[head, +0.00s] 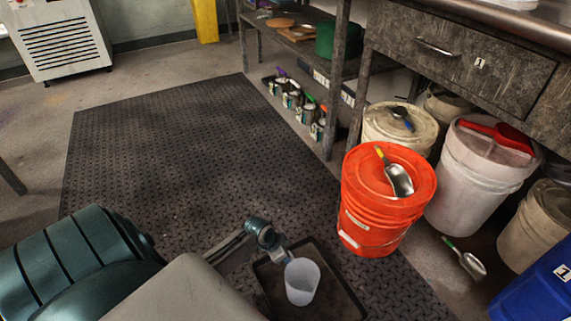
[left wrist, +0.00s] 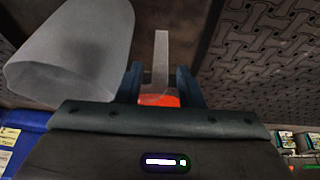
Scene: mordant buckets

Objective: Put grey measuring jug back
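The grey measuring jug (head: 301,281), pale and translucent, is upright over the dark tray (head: 345,292) at the bottom of the head view. I cannot tell whether it touches the tray. My left gripper (head: 284,255) is at the jug's handle. In the left wrist view, the jug's body (left wrist: 70,55) lies left of my left gripper (left wrist: 158,82), and the handle (left wrist: 160,50) is between the two fingers, which look shut on its near part. My right gripper is not in view.
An orange bucket (head: 362,222) with a metal scoop (head: 399,180) on its lid stands to the right. A green-handled scoop (head: 472,265) lies on the floor.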

